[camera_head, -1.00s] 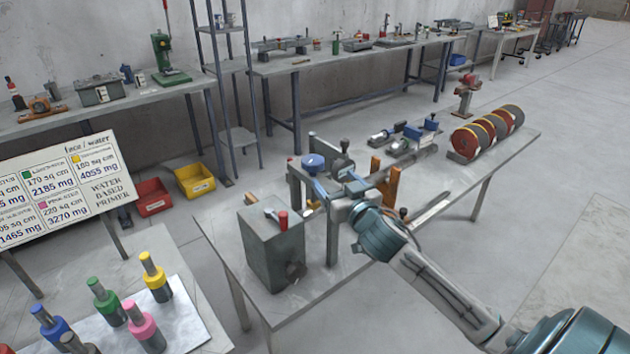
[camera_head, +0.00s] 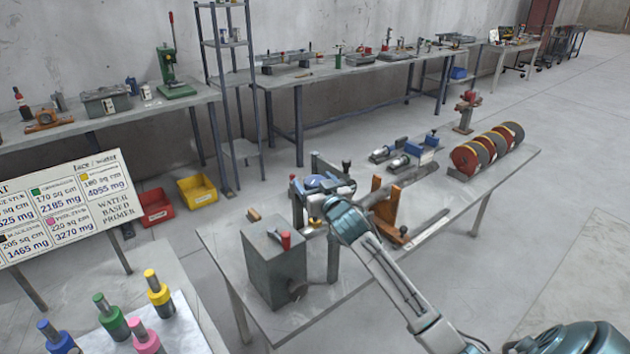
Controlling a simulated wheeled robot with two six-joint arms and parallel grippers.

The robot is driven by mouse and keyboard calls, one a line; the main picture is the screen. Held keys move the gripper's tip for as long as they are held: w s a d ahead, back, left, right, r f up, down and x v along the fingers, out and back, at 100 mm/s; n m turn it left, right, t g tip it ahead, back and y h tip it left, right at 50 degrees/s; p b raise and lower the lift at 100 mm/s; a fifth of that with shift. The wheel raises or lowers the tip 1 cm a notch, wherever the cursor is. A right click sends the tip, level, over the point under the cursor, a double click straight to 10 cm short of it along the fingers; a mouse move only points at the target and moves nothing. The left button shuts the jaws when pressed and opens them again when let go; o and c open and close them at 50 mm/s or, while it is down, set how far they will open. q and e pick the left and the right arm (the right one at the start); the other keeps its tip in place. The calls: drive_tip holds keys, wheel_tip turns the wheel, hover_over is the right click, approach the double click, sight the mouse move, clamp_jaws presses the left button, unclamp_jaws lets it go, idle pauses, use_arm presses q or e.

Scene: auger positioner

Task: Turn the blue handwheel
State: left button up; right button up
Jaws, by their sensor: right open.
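The blue handwheel (camera_head: 317,182) sits on top of a grey metal frame fixture (camera_head: 333,255) on the near table. My right arm comes in from the lower right, and its open gripper (camera_head: 319,194) is right at the handwheel. The gripper partly covers the handwheel and the fixture's top, so I cannot tell whether the fingers touch the rim. My left gripper is out of view.
A grey box with a red-knobbed lever (camera_head: 275,262) stands left of the fixture. An orange bracket (camera_head: 386,205) stands to its right. Red and black discs (camera_head: 487,150) sit farther right on the table (camera_head: 480,185). Coloured cylinders stand at the lower left.

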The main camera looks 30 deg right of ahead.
drive_tip(key=shift+c, duration=1)
drive_tip(key=c, duration=0.8)
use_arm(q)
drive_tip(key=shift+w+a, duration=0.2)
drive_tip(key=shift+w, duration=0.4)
use_arm(e)
drive_tip(key=shift+o, duration=0.2)
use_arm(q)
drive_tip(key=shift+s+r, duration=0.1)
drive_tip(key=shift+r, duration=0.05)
use_arm(e)
drive_tip(key=shift+n+y, duration=0.3)
drive_tip(key=shift+y, duration=0.2)
